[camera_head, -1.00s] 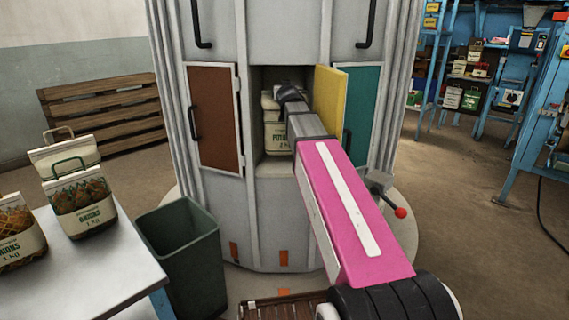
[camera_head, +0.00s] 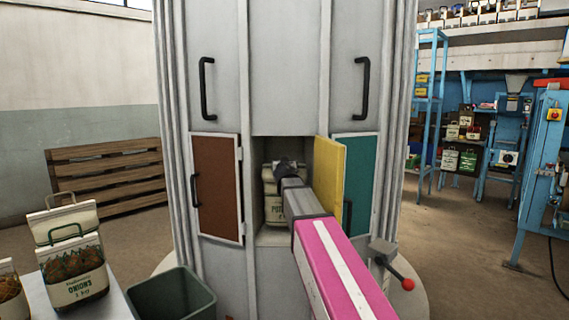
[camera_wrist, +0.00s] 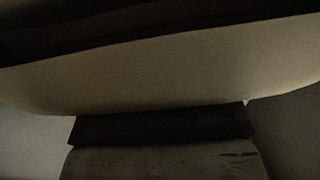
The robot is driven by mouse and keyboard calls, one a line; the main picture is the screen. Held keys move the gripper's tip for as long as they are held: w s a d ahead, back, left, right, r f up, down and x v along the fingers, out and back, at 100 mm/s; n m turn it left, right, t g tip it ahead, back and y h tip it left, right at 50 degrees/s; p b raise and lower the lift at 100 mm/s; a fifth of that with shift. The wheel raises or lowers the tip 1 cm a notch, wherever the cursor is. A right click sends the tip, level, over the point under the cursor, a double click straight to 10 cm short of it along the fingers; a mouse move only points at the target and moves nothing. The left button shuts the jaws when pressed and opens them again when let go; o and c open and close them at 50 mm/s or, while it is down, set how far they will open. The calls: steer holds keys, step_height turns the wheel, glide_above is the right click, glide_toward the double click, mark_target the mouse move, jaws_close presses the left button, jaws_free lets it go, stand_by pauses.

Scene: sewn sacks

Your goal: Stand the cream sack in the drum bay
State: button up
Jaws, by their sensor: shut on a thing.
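The cream sack (camera_head: 271,212), with dark lettering on its front, is upright inside the drum bay (camera_head: 257,185). The bay is the open compartment in the grey drum, with its yellow door (camera_head: 329,190) swung open on the right. My gripper (camera_head: 283,168) reaches into the bay at the top of the sack and is shut on it. My wrist hides part of the sack and the fingertips. The wrist view is dark; a pale cream surface (camera_wrist: 160,80) fills much of it. I cannot tell whether the sack's base rests on the bay floor.
A brown door (camera_head: 218,190) and a teal door (camera_head: 363,185) flank the bay, both shut. A lever with a red knob (camera_head: 408,284) sticks out at lower right. A green bin (camera_head: 172,298) and a table with onion sacks (camera_head: 75,275) stand at left.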

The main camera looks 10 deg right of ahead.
steer(key=shift+f, duration=2.15)
steer(key=o, duration=1.9)
steer(key=shift+f, duration=0.1)
steer(key=shift+c, duration=0.2)
steer(key=s+a, duration=0.2)
steer(key=s, duration=1)
steer(key=shift+r, duration=0.4)
